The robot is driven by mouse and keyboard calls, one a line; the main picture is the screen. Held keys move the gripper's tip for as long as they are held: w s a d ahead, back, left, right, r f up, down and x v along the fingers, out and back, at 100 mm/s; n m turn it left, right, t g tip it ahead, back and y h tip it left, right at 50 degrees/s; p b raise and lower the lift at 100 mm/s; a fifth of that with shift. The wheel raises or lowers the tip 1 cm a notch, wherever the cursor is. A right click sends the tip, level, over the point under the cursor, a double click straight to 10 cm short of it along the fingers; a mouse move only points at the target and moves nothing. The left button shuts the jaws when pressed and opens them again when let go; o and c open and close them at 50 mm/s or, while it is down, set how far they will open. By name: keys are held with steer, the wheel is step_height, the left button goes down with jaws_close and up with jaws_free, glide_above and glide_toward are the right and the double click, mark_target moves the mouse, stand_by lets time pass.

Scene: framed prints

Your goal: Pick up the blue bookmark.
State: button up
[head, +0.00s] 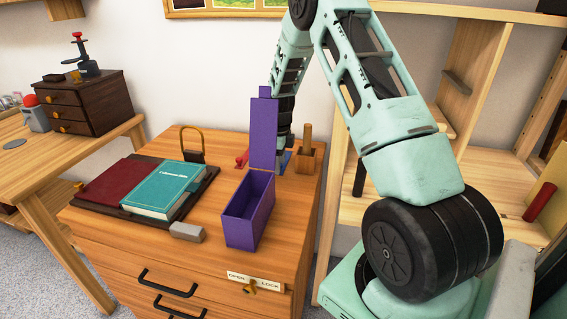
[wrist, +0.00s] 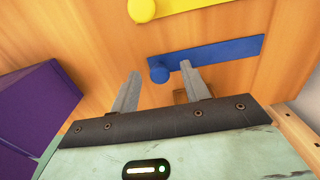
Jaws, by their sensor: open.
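The blue bookmark (wrist: 222,51) lies flat on the wooden cabinet top. It is a strip with a round blue knob (wrist: 158,72) at its left end in the wrist view. A small part of the bookmark (head: 286,157) shows in the head view, behind the purple box. My gripper (wrist: 160,69) is open and empty, pointing down over the bookmark. In the wrist view the knob appears between the fingertips; I cannot tell the height gap. In the head view my gripper (head: 282,163) is partly hidden by the raised purple lid.
The purple box (head: 248,212) stands open, its lid (head: 263,132) upright close left of my gripper. A yellow bookmark (wrist: 190,4) lies beside the blue one. A wooden holder (head: 303,159) stands close right. Books (head: 165,190), a padlock (head: 192,145) and a grey block (head: 187,232) occupy the left.

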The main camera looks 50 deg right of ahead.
jaws_close()
steer(key=shift+r, duration=0.1)
